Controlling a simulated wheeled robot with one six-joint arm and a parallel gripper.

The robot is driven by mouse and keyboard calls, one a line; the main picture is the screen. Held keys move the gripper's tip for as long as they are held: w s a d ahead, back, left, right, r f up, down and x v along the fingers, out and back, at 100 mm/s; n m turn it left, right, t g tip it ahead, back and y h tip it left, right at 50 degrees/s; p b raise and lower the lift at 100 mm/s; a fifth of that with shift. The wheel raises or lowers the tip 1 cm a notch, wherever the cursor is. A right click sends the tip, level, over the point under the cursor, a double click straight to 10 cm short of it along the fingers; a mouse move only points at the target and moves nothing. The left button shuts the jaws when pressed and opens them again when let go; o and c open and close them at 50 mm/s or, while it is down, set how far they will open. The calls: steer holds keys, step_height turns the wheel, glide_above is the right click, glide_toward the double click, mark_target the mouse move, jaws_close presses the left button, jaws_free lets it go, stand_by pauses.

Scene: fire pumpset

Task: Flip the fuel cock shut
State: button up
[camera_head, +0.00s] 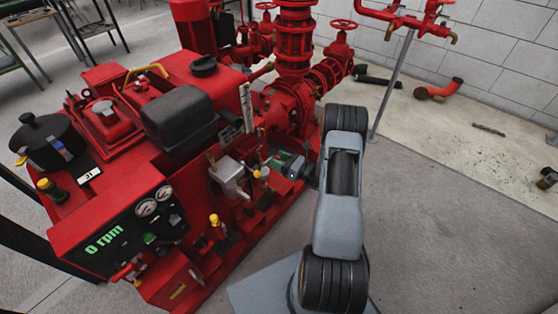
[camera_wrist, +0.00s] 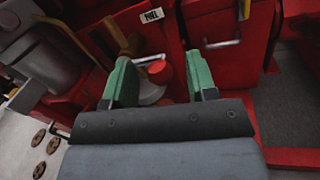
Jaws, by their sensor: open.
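My gripper (camera_wrist: 160,82) is open, its two green fingers apart with nothing held between them. In the wrist view, a red knob (camera_wrist: 163,72) and a pale rounded part show between and beyond the fingers. I cannot tell for certain which part is the fuel cock. In the head view my gripper (camera_head: 287,163) is at the side of the red pumpset (camera_head: 120,190), close to a yellow-tipped lever (camera_head: 262,173). Contact cannot be judged.
A silver handle (camera_wrist: 222,43) is on the red panel beyond the right finger. The gauge panel (camera_head: 125,235) reads 0 rpm. Red pipes and valves (camera_head: 295,50) rise behind. The floor at right is mostly clear.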

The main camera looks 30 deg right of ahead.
steer(key=p+v, duration=0.2)
steer(key=v, duration=1.1)
steer(key=shift+s+d, duration=0.25)
steer(key=shift+s, duration=0.05)
steer(key=s+a+r+n+g+y+p, duration=0.1)
steer(key=a+r+n+g+p, duration=0.6)
steer(key=r, duration=0.5)
steer(key=a+r+n+g+p, duration=0.5)
steer(key=a+r+n+g, duration=0.25)
steer(key=r, duration=0.55)
steer(key=s+a+r+n+t+h+p, duration=0.1)
steer(key=s+a+r+n+h+p, duration=0.1)
steer(key=r, duration=0.6)
steer(key=s+a+r+n+t+h+p, duration=0.1)
steer(key=s+r+n+h+p, duration=0.3)
steer(key=r+n+p, duration=0.3)
steer(key=s+a+r+n+t+h+p, duration=0.1)
steer(key=s+a+r+n+h+p, duration=0.1)
steer(key=r+n+h+p, duration=0.3)
steer(key=shift+s+a+r+n+h, duration=0.35)
steer(key=shift+r+n, duration=1.2)
steer(key=shift+r, duration=1.5)
